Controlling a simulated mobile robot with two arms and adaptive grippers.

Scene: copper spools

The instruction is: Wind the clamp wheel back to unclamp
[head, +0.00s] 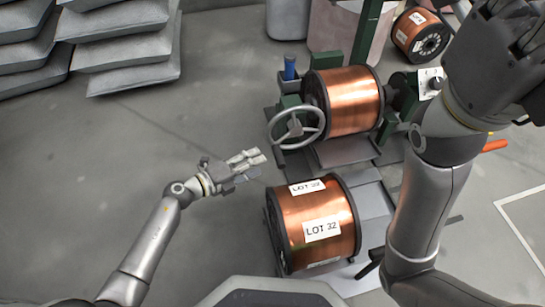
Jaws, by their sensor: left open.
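The clamp wheel (296,127) is a grey spoked handwheel on the left side of a green stand. A copper spool (353,104) sits in the stand, just right of the wheel. My left gripper (256,164) is open and empty, below and left of the wheel, apart from it. My right arm comes up on the right side, and its dark hand is large at the top right corner. The right fingers are partly cut off by the picture edge, so their state is unclear.
A second copper spool (317,229) labelled LOT 32 stands below the stand, right of my left gripper. Another spool (422,36) lies at the back right. Grey sacks (122,42) are stacked at the top left. The floor (100,170) on the left is clear.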

